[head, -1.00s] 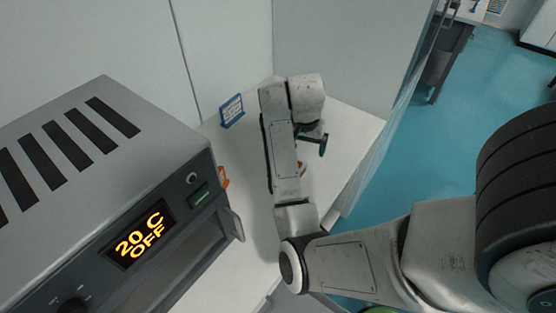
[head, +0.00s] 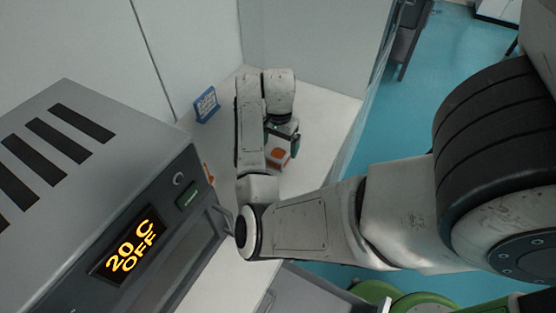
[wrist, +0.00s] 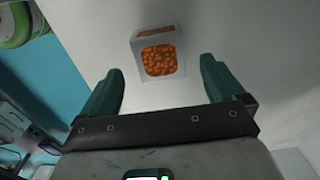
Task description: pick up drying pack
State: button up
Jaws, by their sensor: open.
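The drying pack is a small white box with a window of orange beads. It sits on the white tabletop, beyond and between my fingertips in the wrist view (wrist: 159,54). In the head view the drying pack (head: 278,157) shows just below my gripper, partly hidden by my arm. My gripper (wrist: 160,72) has its two dark green fingers spread wide, with nothing between them. In the head view my gripper (head: 288,138) hangs over the table, mostly hidden by my wrist.
A grey oven (head: 95,170) reading "20 C OFF" stands at the left. A small blue sign (head: 206,104) stands by the back wall. An orange item (head: 209,172) shows partly behind the oven. The tabletop (head: 325,115) right of my gripper is clear to its edge.

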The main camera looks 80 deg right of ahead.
aim_at(278, 153)
notch_tip(278, 153, down, 5)
jog(key=b, duration=0.4)
jog(key=shift+a+r+b, duration=0.1)
jog(key=shift+a+b, duration=0.05)
jog(key=shift+b, duration=0.2)
jog(key=shift+r, duration=0.1)
jog(key=c, duration=1.2)
jog(key=shift+c, duration=0.2)
